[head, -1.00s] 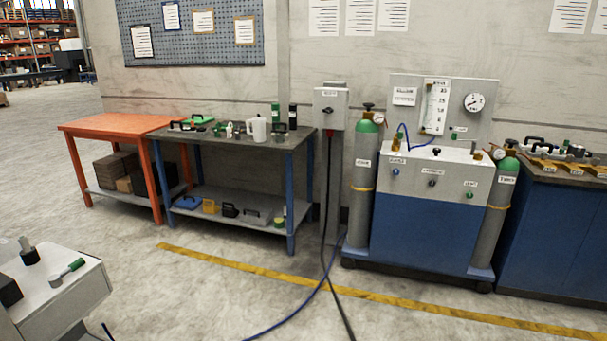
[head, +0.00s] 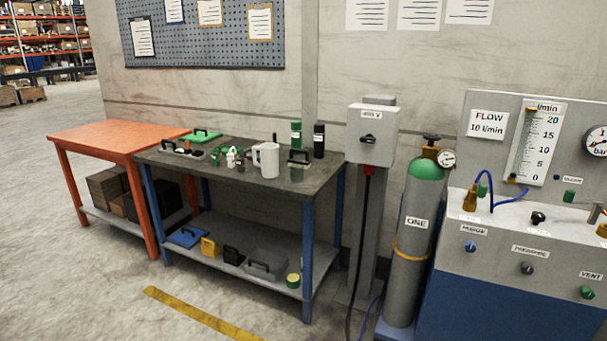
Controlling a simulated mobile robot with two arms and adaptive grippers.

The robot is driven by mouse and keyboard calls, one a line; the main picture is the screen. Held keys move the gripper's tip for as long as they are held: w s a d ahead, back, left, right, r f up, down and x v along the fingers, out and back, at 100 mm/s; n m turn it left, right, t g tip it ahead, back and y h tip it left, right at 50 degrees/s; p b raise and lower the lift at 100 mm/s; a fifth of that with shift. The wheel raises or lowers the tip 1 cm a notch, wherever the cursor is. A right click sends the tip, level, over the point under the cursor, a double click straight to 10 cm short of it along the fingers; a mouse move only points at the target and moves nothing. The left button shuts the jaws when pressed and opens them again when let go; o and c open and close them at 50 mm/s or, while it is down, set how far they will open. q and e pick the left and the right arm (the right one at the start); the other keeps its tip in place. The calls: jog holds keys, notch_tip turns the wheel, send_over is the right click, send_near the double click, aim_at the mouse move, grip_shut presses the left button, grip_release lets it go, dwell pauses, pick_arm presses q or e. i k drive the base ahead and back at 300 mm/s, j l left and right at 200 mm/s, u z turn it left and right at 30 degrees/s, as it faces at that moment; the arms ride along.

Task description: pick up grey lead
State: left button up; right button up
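I cannot make out a grey lead for certain. A grey piece with a black handle (head: 298,160) stands on the dark workbench (head: 225,178), right of a white jug (head: 265,160). A larger grey piece with a black handle (head: 265,265) lies on the bench's lower shelf. Neither of my grippers is in view.
An orange table (head: 100,135) adjoins the bench's left end. A grey gas cylinder (head: 408,260) and a flow panel (head: 515,150) stand to the right. A switch box (head: 371,135) is on a post. The floor in front of the bench is clear.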

aim_at(240, 161)
jog(key=i+l+u, duration=0.2)
jog(key=i+u, duration=0.2)
jog(key=i, duration=0.15)
jog(key=i+l+u, duration=0.4)
jog(key=i, duration=0.15)
